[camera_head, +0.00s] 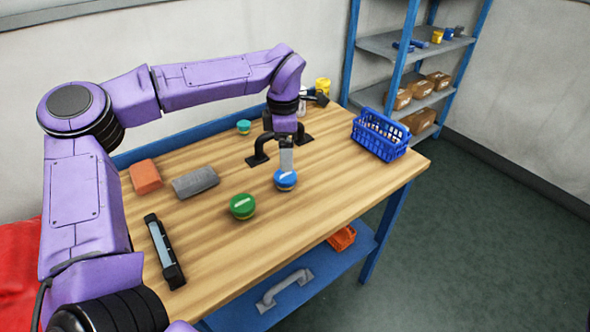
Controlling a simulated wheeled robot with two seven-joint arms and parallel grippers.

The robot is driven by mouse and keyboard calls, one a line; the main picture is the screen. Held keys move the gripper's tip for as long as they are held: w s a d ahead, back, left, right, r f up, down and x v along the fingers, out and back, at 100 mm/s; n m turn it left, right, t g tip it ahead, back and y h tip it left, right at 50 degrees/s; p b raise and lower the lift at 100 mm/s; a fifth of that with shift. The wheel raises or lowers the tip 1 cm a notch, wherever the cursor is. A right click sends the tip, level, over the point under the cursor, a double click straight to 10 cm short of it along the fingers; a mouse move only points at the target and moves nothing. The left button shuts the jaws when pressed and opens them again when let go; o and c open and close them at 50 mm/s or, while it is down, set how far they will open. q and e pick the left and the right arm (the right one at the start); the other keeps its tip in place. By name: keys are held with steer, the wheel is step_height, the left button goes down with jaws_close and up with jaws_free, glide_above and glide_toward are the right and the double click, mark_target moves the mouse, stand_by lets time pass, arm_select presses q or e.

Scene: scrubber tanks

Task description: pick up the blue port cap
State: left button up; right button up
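The blue port cap (285,182) is a round blue cap with a light mark on top and a yellowish lower rim, near the middle of the wooden workbench top. My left gripper (286,168) points down right at the cap, with its grey end overlapping the cap's far upper edge. I cannot tell whether it touches or grips the cap, and the gap between its fingers cannot be made out. My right gripper is not in view.
A green cap (242,206) sits left of the blue one, and a teal cap (244,127) farther back. A black handle (262,150) stands behind the gripper. A grey block (195,181), an orange block (145,176) and a blue basket (380,134) are also on the bench. The front right is clear.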

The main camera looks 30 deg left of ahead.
mark_target(285, 175)
arm_select(q)
steer(key=f, duration=0.6)
steer(key=f+p, duration=0.1)
steer(key=f, duration=0.2)
steer(key=shift+s+d, duration=0.15)
steer(key=shift+s, duration=0.25)
steer(key=c, duration=1.1)
